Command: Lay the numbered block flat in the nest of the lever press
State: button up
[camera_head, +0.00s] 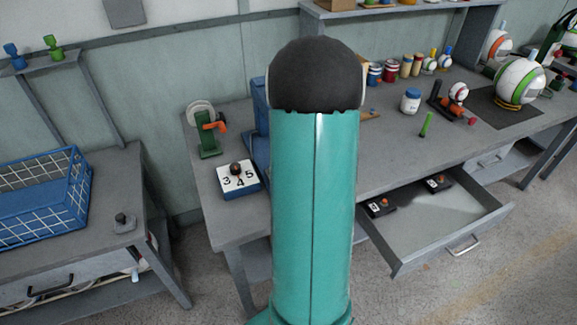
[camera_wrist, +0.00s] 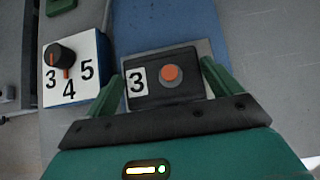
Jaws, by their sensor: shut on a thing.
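The numbered block (camera_wrist: 148,88) is dark, with a white "3" label and an orange round button on top. In the wrist view my gripper (camera_wrist: 162,72) has its green fingers at either side of the block and is shut on it. The block looks level, over a light grey plate on the blue base (camera_wrist: 175,22) of the lever press. I cannot tell whether it touches the plate or is held just above it. In the head view my arm hides the gripper, the block and most of the press; only a blue strip of the press (camera_head: 260,108) shows.
A dial box (camera_wrist: 72,68) marked 3, 4, 5 stands left of the press, its red pointer towards 4. An open drawer (camera_head: 445,215) holds two dark blocks (camera_head: 380,207). A green stand (camera_head: 207,147) is behind the dial; jars and balls fill the bench's right.

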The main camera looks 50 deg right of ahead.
jog(key=shift+f, duration=0.2)
jog(key=o, duration=0.7)
jog(key=shift+o, duration=0.2)
jog(key=shift+r, duration=0.1)
jog(key=v, duration=1.3)
jog(key=shift+s+a+r, duration=0.15)
jog(key=shift+s+r, duration=0.05)
jog(key=shift+r, duration=0.05)
